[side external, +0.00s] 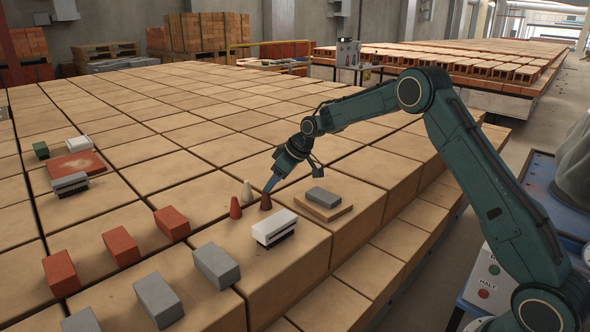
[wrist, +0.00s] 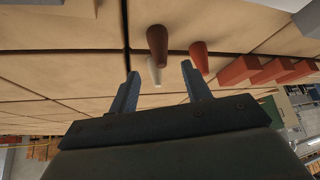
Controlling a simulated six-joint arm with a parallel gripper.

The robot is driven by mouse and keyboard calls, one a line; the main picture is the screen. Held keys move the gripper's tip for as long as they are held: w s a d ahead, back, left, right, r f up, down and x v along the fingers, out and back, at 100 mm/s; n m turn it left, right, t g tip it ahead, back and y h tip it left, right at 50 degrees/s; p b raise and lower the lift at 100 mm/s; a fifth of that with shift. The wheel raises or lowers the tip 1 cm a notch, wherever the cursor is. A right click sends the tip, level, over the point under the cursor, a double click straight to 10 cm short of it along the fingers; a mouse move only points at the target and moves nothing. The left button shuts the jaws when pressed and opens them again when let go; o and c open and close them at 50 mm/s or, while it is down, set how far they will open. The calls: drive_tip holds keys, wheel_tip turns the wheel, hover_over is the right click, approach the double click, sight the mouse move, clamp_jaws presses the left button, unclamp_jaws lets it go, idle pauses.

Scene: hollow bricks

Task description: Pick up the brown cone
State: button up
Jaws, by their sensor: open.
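The small dark brown cone (side external: 266,202) stands upright on the tan block surface in the side view, just below the fingertips of my gripper (side external: 271,185). In the wrist view the brown cone (wrist: 157,44) shows beyond the gap between the two blue fingers of my gripper (wrist: 160,70). The fingers are apart with nothing held between them. Whether a finger touches the cone I cannot tell. A red-brown cone (side external: 235,208) and a whitish cone (side external: 247,191) stand close by to the left. They also show in the wrist view, red (wrist: 199,57) and whitish (wrist: 154,73).
A white-topped brush (side external: 274,226) lies in front of the cones. A grey block (side external: 323,196) on a wooden board (side external: 313,209) is to the right. Several red bricks (side external: 121,247) and grey bricks (side external: 216,264) lie at front left. The surface behind the cones is mostly clear.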

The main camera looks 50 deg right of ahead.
sight(263, 197)
drive_tip(key=shift+x, duration=1.65)
drive_tip(key=shift+x, duration=2.65)
drive_tip(key=shift+s, duration=0.15)
drive_tip(key=c, duration=1)
drive_tip(key=shift+c, duration=0.2)
wheel_tip(263, 197, up, 20)
